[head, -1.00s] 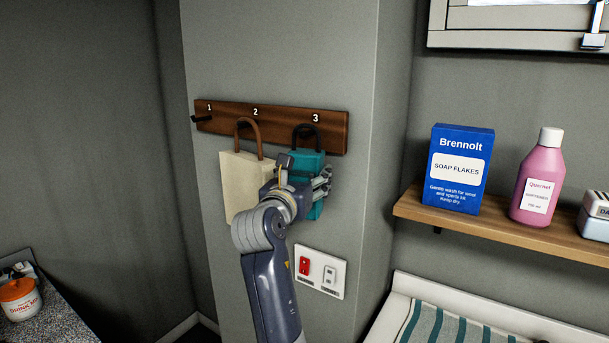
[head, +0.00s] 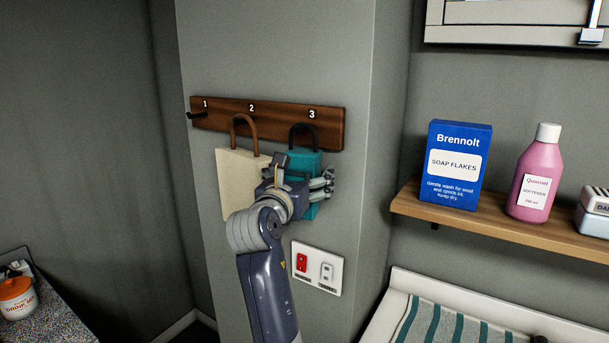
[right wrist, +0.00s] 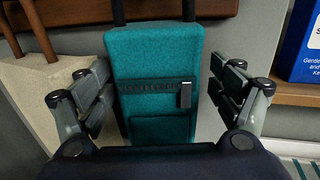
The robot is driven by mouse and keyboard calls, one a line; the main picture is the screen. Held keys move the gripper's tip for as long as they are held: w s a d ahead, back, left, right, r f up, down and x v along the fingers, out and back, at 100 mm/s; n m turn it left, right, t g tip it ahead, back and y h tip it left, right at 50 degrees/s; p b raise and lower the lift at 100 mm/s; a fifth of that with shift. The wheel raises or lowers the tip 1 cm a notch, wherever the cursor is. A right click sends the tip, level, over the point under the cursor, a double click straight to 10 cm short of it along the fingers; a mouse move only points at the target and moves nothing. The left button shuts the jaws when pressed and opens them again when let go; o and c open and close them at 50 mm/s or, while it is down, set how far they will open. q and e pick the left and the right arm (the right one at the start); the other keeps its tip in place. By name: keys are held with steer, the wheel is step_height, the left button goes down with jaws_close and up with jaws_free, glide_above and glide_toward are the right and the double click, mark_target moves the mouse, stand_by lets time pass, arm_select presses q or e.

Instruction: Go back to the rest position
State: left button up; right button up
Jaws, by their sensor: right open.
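My right gripper (head: 322,184) is in front of the wall rack, at the teal bag (head: 306,161). In the right wrist view its two fingers (right wrist: 165,98) are open and spread on either side of the teal bag (right wrist: 155,60), with gaps showing at both sides. The teal bag hangs by its dark handle from hook 3 of the wooden rack (head: 285,124). A cream bag (head: 236,182) hangs by a brown handle from hook 2, left of the gripper. Hook 1 (head: 197,115) is bare. My left gripper is not in view.
A wall switch plate (head: 317,268) is below the gripper. To the right, a wooden shelf (head: 480,225) holds a blue soap flakes box (head: 458,165) and a pink softener bottle (head: 536,175). A counter with an orange-lidded tub (head: 17,297) is at lower left.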

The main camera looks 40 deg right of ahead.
steer(key=v, duration=0.7)
steer(key=s+a+f+m+g+y, duration=0.1)
steer(key=s+f+m+y, duration=0.2)
steer(key=f, duration=0.7)
steer(key=s+a+f+m+y, duration=0.2)
steer(key=f+m, duration=0.2)
steer(key=f, duration=0.6)
steer(key=s+a+f+m+g+y, duration=0.1)
steer(key=s+f+m+y, duration=0.2)
steer(key=f, duration=0.6)
steer(key=s+a+f+m+g+y, duration=0.25)
steer(key=s+f+m, duration=0.25)
steer(key=s, duration=0.3)
steer(key=s+a+f+m+g+y, duration=0.1)
steer(key=s+a+f+m+y, duration=0.1)
steer(key=s+a+f+m, duration=0.35)
steer(key=s+a+f+m+g+y, duration=0.25)
steer(key=s+f, duration=0.25)
steer(key=s, duration=0.5)
step_height(320, 180, down, 29)
steer(key=b, duration=0.3)
steer(key=s+d+f+g+b, duration=0.1)
steer(key=s+d+f+b, duration=0.1)
steer(key=s+f, duration=1.5)
step_height(320, 180, down, 3)
steer(key=shift+s+d+r+g+h+b, duration=0.2)
steer(key=shift+s+d+g+h+b, duration=0.15)
steer(key=shift+d, duration=0.55)
